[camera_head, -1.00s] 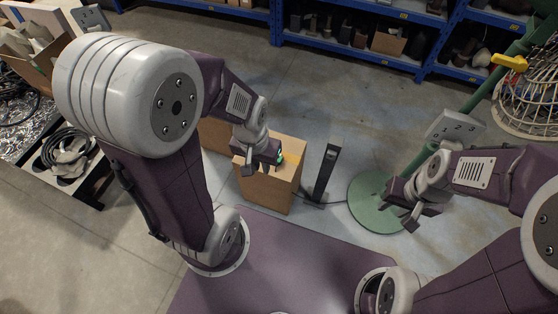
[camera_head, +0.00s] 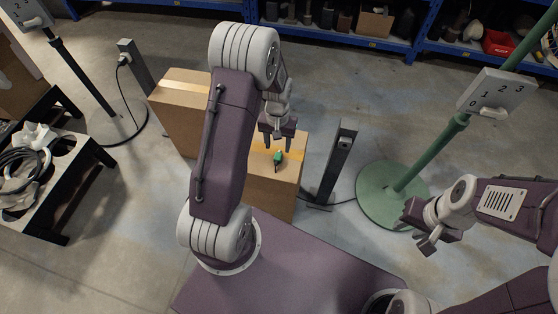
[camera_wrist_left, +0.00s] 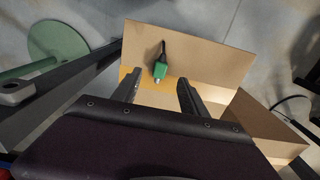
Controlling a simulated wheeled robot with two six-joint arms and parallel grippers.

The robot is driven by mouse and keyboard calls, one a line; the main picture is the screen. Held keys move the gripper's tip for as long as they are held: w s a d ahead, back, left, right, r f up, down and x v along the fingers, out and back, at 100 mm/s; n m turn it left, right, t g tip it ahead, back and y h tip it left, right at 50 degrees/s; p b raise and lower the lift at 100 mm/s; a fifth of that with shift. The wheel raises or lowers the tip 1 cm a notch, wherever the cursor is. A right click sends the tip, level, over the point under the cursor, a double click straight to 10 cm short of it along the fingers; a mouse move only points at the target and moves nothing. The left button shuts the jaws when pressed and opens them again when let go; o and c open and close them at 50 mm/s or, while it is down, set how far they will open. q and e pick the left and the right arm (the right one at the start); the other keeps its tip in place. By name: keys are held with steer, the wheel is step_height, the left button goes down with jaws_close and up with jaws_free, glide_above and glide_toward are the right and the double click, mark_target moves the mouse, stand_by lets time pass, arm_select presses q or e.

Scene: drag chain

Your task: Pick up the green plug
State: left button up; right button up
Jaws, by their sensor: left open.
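The green plug (camera_head: 278,157) lies on top of a cardboard box (camera_head: 270,184), on its own with a short dark cord end. In the left wrist view the green plug (camera_wrist_left: 160,68) lies ahead, between the lines of the fingers and a little beyond their tips. My left gripper (camera_head: 276,147) is open and empty, just behind the plug in the head view; its fingers also show in the left wrist view (camera_wrist_left: 158,92). My right gripper (camera_head: 418,233) hangs empty near the green stand's base, its fingers apart.
A second cardboard box (camera_head: 180,118) stands to the left. A dark upright post (camera_head: 338,160) with a cable stands right of the plug's box. A green stand (camera_head: 392,194) carries a numbered switch box (camera_head: 496,92).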

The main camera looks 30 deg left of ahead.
mark_target(277, 158)
arm_select(q)
step_height(277, 158, down, 9)
steer(key=b, duration=0.4)
steer(key=shift+a, duration=0.15)
steer(key=shift+r, duration=0.1)
steer(key=shift+c, duration=1.2)
jaws_close()
